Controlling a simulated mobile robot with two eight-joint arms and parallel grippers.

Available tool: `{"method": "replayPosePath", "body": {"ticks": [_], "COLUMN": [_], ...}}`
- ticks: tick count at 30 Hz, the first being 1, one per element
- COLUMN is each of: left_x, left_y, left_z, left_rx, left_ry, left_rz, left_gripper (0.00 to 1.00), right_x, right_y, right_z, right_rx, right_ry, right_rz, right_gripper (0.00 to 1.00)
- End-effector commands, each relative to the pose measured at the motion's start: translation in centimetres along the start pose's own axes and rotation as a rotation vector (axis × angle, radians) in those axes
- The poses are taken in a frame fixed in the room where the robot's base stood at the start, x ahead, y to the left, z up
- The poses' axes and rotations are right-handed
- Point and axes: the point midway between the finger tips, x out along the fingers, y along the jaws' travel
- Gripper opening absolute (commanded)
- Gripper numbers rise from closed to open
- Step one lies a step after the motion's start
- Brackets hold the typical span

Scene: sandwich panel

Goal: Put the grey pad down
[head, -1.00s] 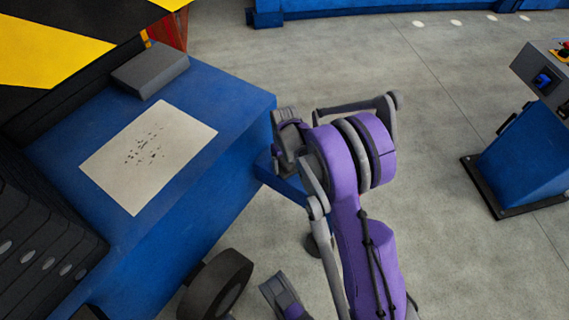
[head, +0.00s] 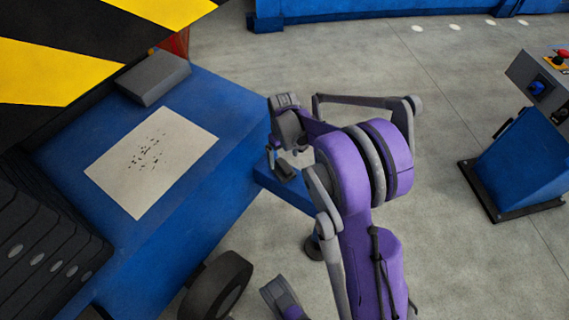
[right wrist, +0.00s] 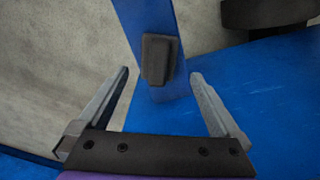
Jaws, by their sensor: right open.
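The grey pad (right wrist: 160,59) is a small dark grey block with rounded corners. In the right wrist view it lies on a narrow blue bar, just beyond my fingertips and roughly midway between them. My right gripper (right wrist: 161,80) is open, with a finger to each side and nothing held. In the head view my right gripper (head: 284,150) is over the blue bar beside the blue table, and a small dark piece, probably the pad (head: 286,169), shows just below it. My left gripper cannot be made out.
The blue table (head: 85,125) carries a pale marked sheet (head: 150,160) and a larger grey block (head: 153,77). Dark stacked cases (head: 40,240) stand at left. A dark wheel (head: 218,285) is low in front. A blue control stand (head: 520,160) is at right, with open floor between.

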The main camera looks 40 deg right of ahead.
Motion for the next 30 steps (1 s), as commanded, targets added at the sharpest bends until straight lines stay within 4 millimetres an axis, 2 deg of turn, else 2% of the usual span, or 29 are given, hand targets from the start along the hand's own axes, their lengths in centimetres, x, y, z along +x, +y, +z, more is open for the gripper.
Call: {"method": "replayPosePath", "body": {"ticks": [1, 3, 10, 14, 17, 22, 30], "left_x": [-0.6, -0.9, -1.4, -1.4, -1.4, -1.4, -1.4], "left_y": [0.0, 0.0, 0.0, 0.0, 0.0, 0.0, 0.0], "left_z": [-0.2, -0.3, -0.4, -0.4, -0.4, -0.4, -0.4], "left_rx": [0.0, 0.0, 0.0, 0.0, 0.0, 0.0, 0.0], "left_ry": [0.002, 0.003, 0.005, 0.005, 0.005, 0.005, 0.005], "left_rz": [0.0, 0.0, 0.0, 0.0, 0.0, 0.0, 0.0], "left_gripper": [0.0, 0.0, 0.0, 0.0, 0.0, 0.0, 0.0], "right_x": [-1.4, -2.5, -4.6, -5.9, -7.5, -9.9, -11.5], "right_y": [0.0, 0.1, -0.1, -1.7, -3.9, -7.9, -12.7], "right_z": [0.1, 0.1, 0.1, 1.1, 2.8, 6.9, 14.1], "right_rx": [0.001, 0.001, 0.0, -0.01, -0.021, -0.042, -0.077], "right_ry": [0.001, 0.001, 0.004, 0.025, 0.058, 0.133, 0.255], "right_rz": [0.0, 0.0, 0.001, 0.006, 0.013, 0.022, 0.016], "right_gripper": [1.0, 1.0, 1.0, 1.0, 1.0, 1.0, 1.0]}}
